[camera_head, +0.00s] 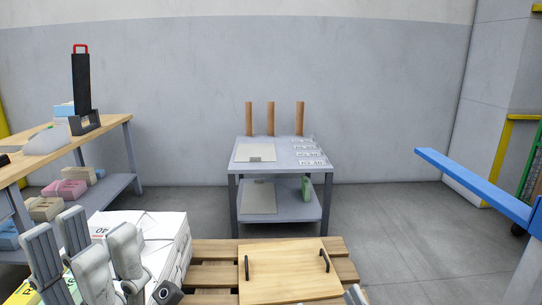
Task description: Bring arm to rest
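My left gripper (82,240) is at the bottom left, with its grey fingers pointing up and spread apart. It is open and nothing shows between the fingers. A small grey tip (356,295) at the bottom edge, right of the wooden board, looks like part of my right gripper. The rest is out of frame, so its state is hidden.
A wooden board with two black handles (288,272) lies on a pallet (213,250). A grey table (285,168) with three wooden posts stands behind. A workbench (110,130) is at the left, a blue bar (470,184) at the right. Floor right of the pallet is clear.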

